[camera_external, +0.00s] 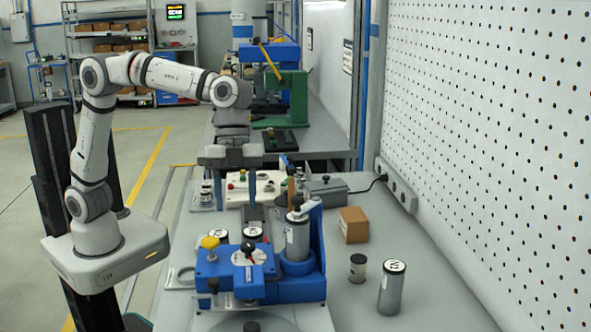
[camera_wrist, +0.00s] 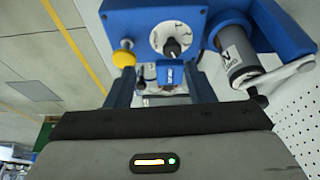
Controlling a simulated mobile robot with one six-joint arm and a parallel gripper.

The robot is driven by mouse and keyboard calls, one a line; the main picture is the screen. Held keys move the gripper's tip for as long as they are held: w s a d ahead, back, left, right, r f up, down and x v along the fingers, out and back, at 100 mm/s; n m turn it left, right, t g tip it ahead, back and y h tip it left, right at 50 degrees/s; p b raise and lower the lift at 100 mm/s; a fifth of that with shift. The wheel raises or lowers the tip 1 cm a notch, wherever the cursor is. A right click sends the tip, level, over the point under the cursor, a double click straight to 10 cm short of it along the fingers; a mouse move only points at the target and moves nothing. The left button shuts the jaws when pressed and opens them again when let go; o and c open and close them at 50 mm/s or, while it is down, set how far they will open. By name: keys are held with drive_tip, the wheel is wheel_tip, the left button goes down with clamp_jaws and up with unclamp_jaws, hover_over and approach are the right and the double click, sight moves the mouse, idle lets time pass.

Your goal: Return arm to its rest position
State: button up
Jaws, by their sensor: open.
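My arm (camera_external: 172,76) reaches from its pedestal on the left out over the bench, with its wrist bent down. My gripper (camera_external: 235,203) points downward above the bench, behind the blue fixture (camera_external: 290,290). Its two fingers are apart with nothing seen held between them. In the wrist view my gripper (camera_wrist: 162,75) also shows spread fingers, with the blue fixture (camera_wrist: 125,22) beyond them. The fingers look clear of the fixture, but the exact gap cannot be told.
The fixture carries a yellow knob (camera_external: 210,243), a dial (camera_external: 249,257) and a clamped grey cylinder (camera_external: 297,238). A cardboard box (camera_external: 354,226), a small dark can (camera_external: 357,268) and a labelled cylinder (camera_external: 391,288) stand at right. A pegboard wall (camera_external: 490,130) bounds the bench.

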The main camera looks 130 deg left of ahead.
drive_tip(key=s+d+f+n+y+p, duration=0.1)
drive_tip(key=s+d+f+n, duration=0.2)
drive_tip(key=s, duration=0.8)
drive_tip(key=s+d+f+n+y, duration=0.1)
drive_tip(key=s+d+f+n, duration=0.15)
drive_tip(key=s, duration=0.75)
drive_tip(key=s+d+f+n+y+p, duration=0.1)
drive_tip(key=s+d+f+n, duration=0.15)
drive_tip(key=s, duration=0.85)
wheel_tip(320, 180, up, 11)
drive_tip(key=p, duration=1)
drive_tip(key=shift+s+a+n, duration=0.2)
drive_tip(key=shift+s+n, duration=0.05)
drive_tip(key=shift+n, duration=0.05)
drive_tip(key=shift+r, duration=0.1)
drive_tip(key=shift+c, duration=0.3)
